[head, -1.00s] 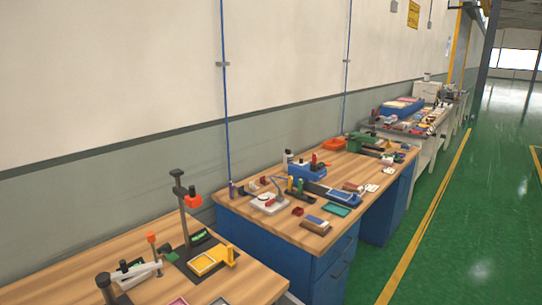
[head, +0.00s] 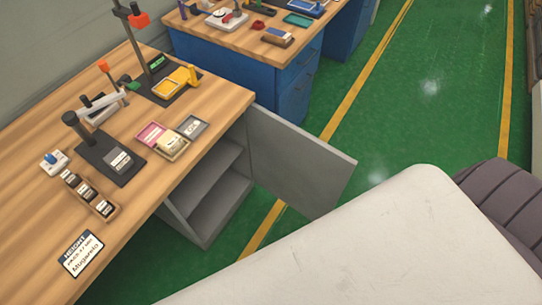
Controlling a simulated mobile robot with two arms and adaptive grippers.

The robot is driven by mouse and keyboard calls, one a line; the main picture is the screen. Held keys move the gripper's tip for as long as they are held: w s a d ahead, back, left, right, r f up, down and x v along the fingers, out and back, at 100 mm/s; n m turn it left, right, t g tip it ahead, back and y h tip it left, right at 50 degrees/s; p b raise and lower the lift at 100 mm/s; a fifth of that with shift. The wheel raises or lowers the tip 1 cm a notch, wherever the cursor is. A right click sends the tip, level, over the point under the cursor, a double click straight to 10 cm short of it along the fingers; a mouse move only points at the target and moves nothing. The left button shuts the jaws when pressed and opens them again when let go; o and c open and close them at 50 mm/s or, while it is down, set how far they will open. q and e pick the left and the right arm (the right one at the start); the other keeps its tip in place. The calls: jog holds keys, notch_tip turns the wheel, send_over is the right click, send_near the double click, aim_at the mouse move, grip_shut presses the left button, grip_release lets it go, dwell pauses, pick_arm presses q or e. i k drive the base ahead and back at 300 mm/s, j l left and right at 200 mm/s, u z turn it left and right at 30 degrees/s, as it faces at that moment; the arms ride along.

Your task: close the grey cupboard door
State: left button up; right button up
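The grey cupboard door (head: 298,158) stands wide open in the head view, swung out from the right side of the grey cupboard (head: 208,190) under the near wooden workbench. Inside the cupboard a shelf shows, and it looks empty. The lower part of the door's near edge is close to, or partly behind, a large pale panel in the foreground. Neither of my grippers is in view, so their distance from the door cannot be told.
The near workbench (head: 50,205) carries small tools, trays and a label card (head: 81,253). A blue-drawer bench (head: 240,75) stands beyond. The pale panel (head: 400,240) and a dark ribbed thing (head: 505,200) fill the lower right. Green floor (head: 420,110) is clear on the right.

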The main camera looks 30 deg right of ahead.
aim_at(305, 172)
jog(key=l+u, duration=0.75)
jog(key=k+l+u, duration=0.15)
jog(key=l+u, duration=0.2)
jog(key=l, duration=0.1)
